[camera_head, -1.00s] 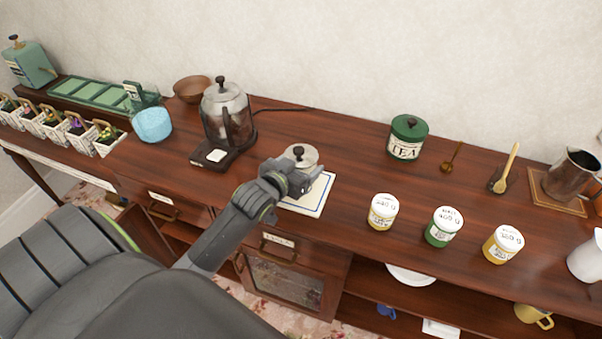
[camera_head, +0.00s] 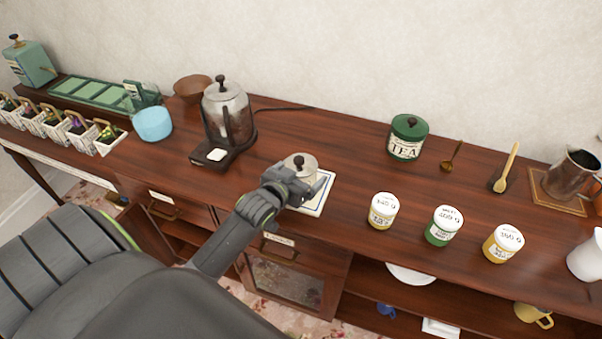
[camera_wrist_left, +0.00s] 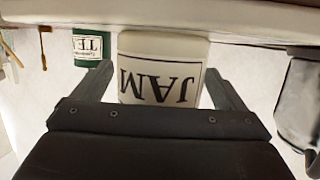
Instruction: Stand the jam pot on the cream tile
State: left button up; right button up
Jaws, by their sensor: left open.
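The fingers are open, one on each side of the pot. The pot's base appears to meet the pale surface, but the exact contact is hidden. My right gripper is not in view.
A glass-and-metal kettle (camera_head: 228,115) on a dark base stands left of the pot. Several white-lidded jars, including a green one (camera_head: 444,226), stand to the right. A green tea tin (camera_head: 408,138) is behind. Bare wood lies between the tile and the tin.

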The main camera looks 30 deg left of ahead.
pick_arm(q)
jog(key=shift+r, duration=0.2)
jog(key=shift+s, duration=0.45)
jog(key=b+v, duration=0.1)
jog(key=v, duration=1)
jog(key=shift+r, duration=0.15)
